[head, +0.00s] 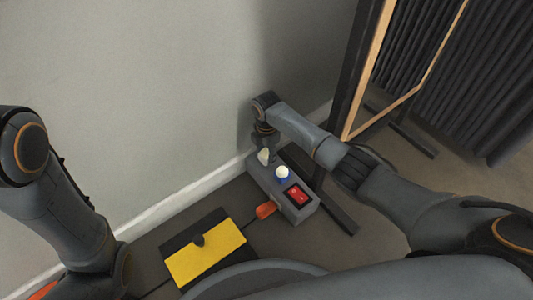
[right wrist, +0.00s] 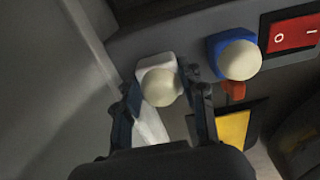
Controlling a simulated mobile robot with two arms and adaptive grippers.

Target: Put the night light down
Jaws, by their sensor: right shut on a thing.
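A white night light with a cream globe (right wrist: 160,86) is between the fingers of my right gripper (right wrist: 166,95), which is shut on it. In the head view the night light (head: 264,155) shows just below my right gripper (head: 264,140), at the far end of a grey power strip (head: 304,211). I cannot tell whether it touches the strip or is seated in it. A second, blue-based light with a cream globe (head: 283,173) stands on the strip beside it and also shows in the right wrist view (right wrist: 239,59). My left gripper is out of view.
A red rocker switch (head: 297,194) is at the strip's near end. An orange plug (head: 266,210) lies beside the strip. A yellow and black box (head: 205,262) stands on the floor. A wall is behind; a wood-framed mirror (head: 370,65) stands right.

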